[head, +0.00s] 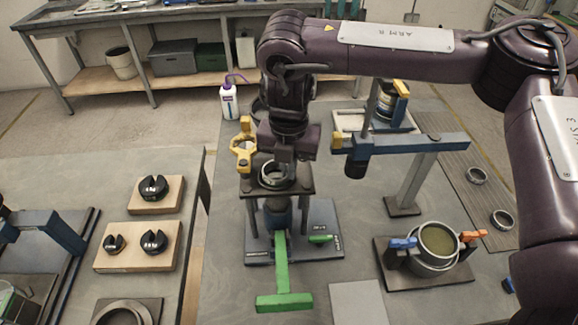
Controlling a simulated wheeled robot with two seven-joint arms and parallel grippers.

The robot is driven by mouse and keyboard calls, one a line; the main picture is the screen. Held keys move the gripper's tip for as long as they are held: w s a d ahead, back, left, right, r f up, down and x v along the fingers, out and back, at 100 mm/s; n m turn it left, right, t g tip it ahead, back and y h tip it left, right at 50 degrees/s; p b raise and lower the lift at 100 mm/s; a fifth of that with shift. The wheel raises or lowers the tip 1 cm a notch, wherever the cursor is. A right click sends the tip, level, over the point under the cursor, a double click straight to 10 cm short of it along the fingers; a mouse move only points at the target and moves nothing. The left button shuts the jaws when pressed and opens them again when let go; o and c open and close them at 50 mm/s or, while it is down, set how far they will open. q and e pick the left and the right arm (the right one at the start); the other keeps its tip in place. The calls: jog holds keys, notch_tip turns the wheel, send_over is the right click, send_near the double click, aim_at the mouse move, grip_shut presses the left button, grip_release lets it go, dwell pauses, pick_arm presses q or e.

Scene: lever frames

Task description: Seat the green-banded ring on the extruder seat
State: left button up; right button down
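My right gripper (283,154) points down over a small raised black platform (303,188) on a stand with a green lever (282,275). A pale metal ring (273,181) is at the platform, just under the fingertips. Its band colour is too small to make out, and I cannot tell whether the fingers hold it. I cannot tell for sure which part is the extruder seat. My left gripper is not in view.
A yellow clamp-like part (243,149) stands beside the platform. A blue overhead arm on a post (410,185) is to the right. A round pot (438,240) with blue and orange clips stands front right. Black slotted parts on wooden blocks (135,258) are on the left table.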

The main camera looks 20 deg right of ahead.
jog(key=c, duration=1.6)
grip_release()
jog(key=shift+s+a+f, duration=0.15)
jog(key=shift+s+f, duration=0.1)
jog(key=shift+f, duration=0.35)
jog(key=shift+w+a+r, duration=0.1)
jog(key=shift+w+r, duration=0.05)
jog(key=shift+r, duration=1.35)
jog(key=shift+w+a+r, duration=0.1)
jog(key=shift+r, duration=1.35)
jog(key=shift+w+r, duration=0.15)
jog(key=shift+r, duration=1.35)
